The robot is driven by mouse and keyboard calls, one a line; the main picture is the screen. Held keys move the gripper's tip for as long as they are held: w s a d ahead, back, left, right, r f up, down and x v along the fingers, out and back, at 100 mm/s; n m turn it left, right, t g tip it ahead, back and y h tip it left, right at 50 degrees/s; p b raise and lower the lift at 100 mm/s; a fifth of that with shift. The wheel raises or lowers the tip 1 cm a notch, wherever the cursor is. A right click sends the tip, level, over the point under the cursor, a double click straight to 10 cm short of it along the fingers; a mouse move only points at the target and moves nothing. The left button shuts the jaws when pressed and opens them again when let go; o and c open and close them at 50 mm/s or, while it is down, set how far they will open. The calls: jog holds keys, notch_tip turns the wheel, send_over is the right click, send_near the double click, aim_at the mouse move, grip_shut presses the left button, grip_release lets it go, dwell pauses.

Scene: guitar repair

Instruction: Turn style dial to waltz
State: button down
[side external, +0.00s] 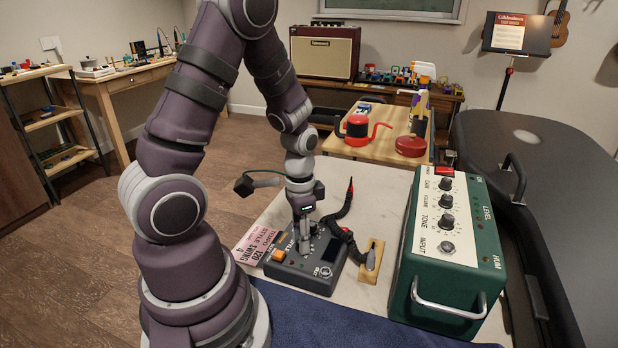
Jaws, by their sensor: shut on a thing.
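A dark grey pedal box (312,279) stands on the white worktop, with an orange square button (280,256) at its left, a round knob or switch (326,271) near its front and a red part (345,230) at its far right corner. My gripper (305,248) points straight down onto the top of the box, its fingers shut at the style dial. The fingers hide the dial, so its pointer cannot be read. A pink card (258,243) left of the box reads tempo 120, style swing.
A green amplifier (440,255) with knobs and a metal handle stands to the right. A black curved cable (345,215) and a small wooden block (372,262) with a metal part lie between. A blue cloth (350,325) covers the front. A red kettle (357,130) is behind.

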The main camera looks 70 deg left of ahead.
jog(key=c, duration=1.3)
grip_release()
notch_tip(320, 180, up, 12)
jog(key=shift+r, duration=0.1)
jog(key=d+r+t, duration=0.1)
jog(key=d+t, duration=0.1)
jog(key=d, duration=0.1)
jog(key=d+r+t, duration=0.1)
jog(key=d+r, duration=0.1)
jog(key=d, duration=0.1)
jog(key=s+d+r+t, duration=0.1)
jog(key=d+r+t, duration=0.1)
jog(key=shift+d+t, duration=0.3)
jog(key=shift+d, duration=0.1)
